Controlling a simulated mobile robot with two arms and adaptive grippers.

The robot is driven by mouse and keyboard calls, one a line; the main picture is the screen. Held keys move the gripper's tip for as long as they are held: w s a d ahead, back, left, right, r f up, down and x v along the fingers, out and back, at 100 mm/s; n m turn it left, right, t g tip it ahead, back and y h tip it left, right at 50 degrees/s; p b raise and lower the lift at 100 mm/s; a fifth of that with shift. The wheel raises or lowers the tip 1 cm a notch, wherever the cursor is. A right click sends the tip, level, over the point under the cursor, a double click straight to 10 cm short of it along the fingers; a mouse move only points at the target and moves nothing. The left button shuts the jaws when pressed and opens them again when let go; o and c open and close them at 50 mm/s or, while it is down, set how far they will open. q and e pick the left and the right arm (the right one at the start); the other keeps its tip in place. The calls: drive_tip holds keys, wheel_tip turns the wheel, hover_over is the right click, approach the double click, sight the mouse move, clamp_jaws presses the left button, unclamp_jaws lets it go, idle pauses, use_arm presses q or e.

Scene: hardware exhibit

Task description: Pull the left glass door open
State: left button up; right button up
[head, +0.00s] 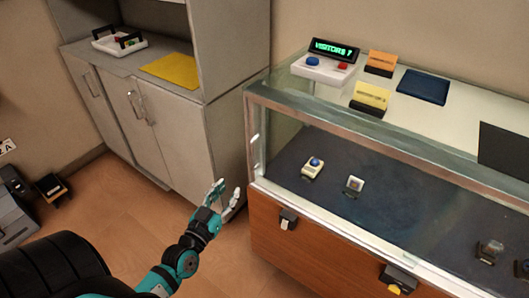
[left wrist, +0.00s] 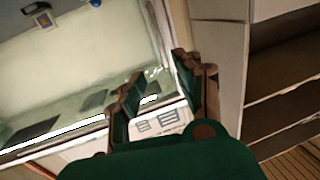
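The left glass door (head: 282,140) is the clear front pane at the left end of the display case and looks closed. A small pale handle (head: 255,138) stands near its left edge. My left gripper (head: 227,189) is open and empty, in front of and left of the case's lower left corner, apart from the handle. In the left wrist view its two fingers (left wrist: 160,66) are spread, with the glass case behind them. My right gripper is in neither view.
The case has a wooden base with black locks (head: 288,219). A sign (head: 334,49) and cards stand on its top. A grey cabinet (head: 155,120) with a yellow mat (head: 170,70) stands left of it. Floor (head: 125,220) is free before the cabinet.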

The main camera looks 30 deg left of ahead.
sight(252, 156)
use_arm(q)
drive_tip(key=w, duration=0.5)
drive_tip(key=w+a, duration=0.1)
drive_tip(key=w, duration=0.5)
drive_tip(key=w+a, duration=0.1)
drive_tip(key=w, duration=0.4)
drive_tip(key=shift+w+a+f, duration=0.1)
drive_tip(key=shift+w+a, duration=0.05)
drive_tip(key=shift+w, duration=0.1)
clamp_jaws()
